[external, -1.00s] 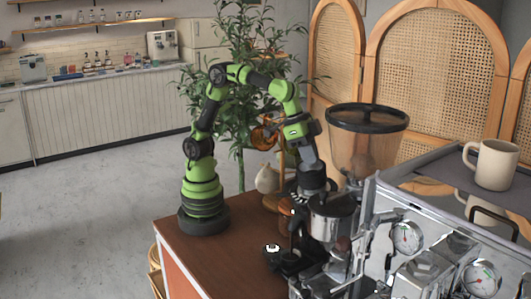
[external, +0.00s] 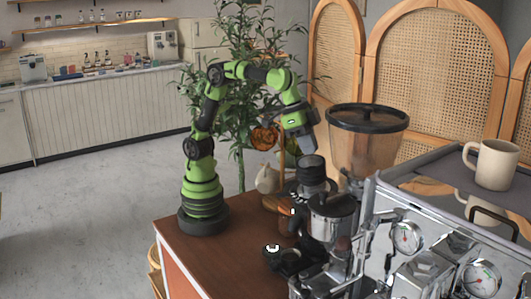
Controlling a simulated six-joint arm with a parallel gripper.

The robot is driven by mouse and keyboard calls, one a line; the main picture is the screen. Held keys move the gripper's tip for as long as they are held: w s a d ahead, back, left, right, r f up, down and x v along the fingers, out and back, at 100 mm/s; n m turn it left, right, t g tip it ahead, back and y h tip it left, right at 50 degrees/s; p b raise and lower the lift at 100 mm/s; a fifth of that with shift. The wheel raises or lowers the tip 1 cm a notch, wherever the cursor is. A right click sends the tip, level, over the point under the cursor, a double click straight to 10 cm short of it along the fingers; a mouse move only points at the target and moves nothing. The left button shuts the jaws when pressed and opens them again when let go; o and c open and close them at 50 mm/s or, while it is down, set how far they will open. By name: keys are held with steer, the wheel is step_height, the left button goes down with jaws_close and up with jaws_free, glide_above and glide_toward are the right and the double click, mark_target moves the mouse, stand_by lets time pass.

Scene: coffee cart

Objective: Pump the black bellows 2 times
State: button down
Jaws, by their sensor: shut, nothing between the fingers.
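The black bellows (external: 312,172) stands upright on top of the coffee grinder (external: 331,215), left of the large clear hopper. Its ribbed black body shows below its top. My gripper (external: 308,148) points down just above the bellows' top. Its dark fingers are shut and hold nothing. They are small in this view, and I cannot tell if there is a slight gap or contact with the bellows' top.
The clear hopper (external: 366,142) stands close to the right. The espresso machine (external: 420,245) with a mug (external: 491,165) on top fills the right front. A white jar (external: 268,179) and plant are behind. The wooden counter (external: 195,250) is clear at left.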

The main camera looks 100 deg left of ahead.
mark_target(312, 161)
steer(key=shift+f, duration=0.1)
steer(key=shift+w+a+f, duration=0.1)
steer(key=shift+a+f, duration=0.05)
steer(key=shift+f, duration=0.6)
steer(key=shift+w+a+f, duration=0.1)
steer(key=shift+f, duration=0.6)
steer(key=shift+s+d+r, duration=0.15)
steer(key=shift+r, duration=0.65)
steer(key=shift+s+d+r, duration=0.1)
steer(key=shift+r, duration=0.65)
steer(key=shift+r, duration=2)
